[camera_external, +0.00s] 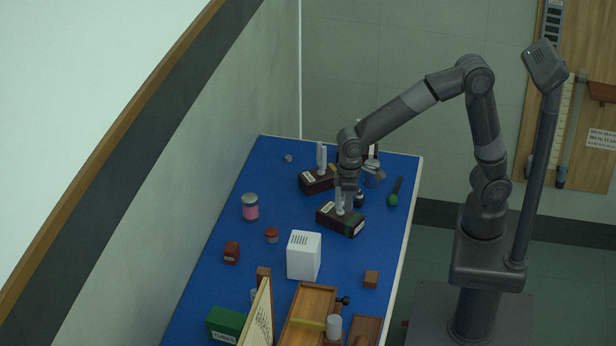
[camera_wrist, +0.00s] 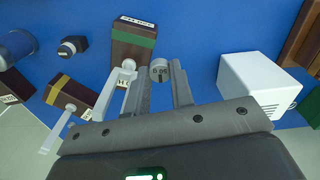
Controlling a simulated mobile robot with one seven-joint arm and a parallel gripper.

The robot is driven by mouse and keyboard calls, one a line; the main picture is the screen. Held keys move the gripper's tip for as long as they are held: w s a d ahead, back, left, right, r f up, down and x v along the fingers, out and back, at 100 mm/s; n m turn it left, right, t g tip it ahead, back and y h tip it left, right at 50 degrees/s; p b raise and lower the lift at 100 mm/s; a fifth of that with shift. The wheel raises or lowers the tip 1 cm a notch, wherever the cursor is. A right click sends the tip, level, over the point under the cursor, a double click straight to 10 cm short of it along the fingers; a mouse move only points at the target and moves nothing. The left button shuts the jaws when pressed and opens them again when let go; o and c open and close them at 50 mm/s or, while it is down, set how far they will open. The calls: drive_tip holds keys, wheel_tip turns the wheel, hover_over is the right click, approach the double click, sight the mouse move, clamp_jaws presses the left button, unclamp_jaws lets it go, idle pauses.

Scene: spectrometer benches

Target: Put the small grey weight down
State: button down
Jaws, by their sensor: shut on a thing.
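My gripper (camera_external: 345,208) is low over the blue bench, at the dark block with a green band (camera_external: 340,219). In the wrist view, the small grey weight (camera_wrist: 160,71), a short cylinder with dark marks on its face, sits between the fingertips of my gripper (camera_wrist: 154,72), which is shut on it. The green-banded block (camera_wrist: 134,42) lies just beyond the fingers there, with a pale post beside the left finger. The weight cannot be made out in the external view. I cannot tell whether it touches anything below.
A second dark block (camera_external: 317,180) stands behind, with a pale upright. A white box (camera_external: 303,258), a pink jar (camera_external: 250,212) and a red-lidded jar (camera_external: 271,236) stand nearer. A screwdriver (camera_external: 396,191) lies right. Bare blue bench (camera_external: 280,200) shows left of the blocks.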

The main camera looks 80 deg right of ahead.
drive_tip(key=w+a+r, duration=0.3)
drive_tip(key=w+r, duration=0.7)
drive_tip(key=r, duration=0.1)
hover_over(303, 236)
wheel_tip(303, 236, down, 6)
drive_tip(key=shift+d+f, duration=0.1)
drive_tip(key=shift+f, duration=2.2)
drive_tip(key=c, duration=1.7)
unclamp_jaws()
drive_tip(key=shift+f, duration=0.15)
drive_tip(key=o, duration=0.4)
drive_tip(key=shift+o, duration=0.2)
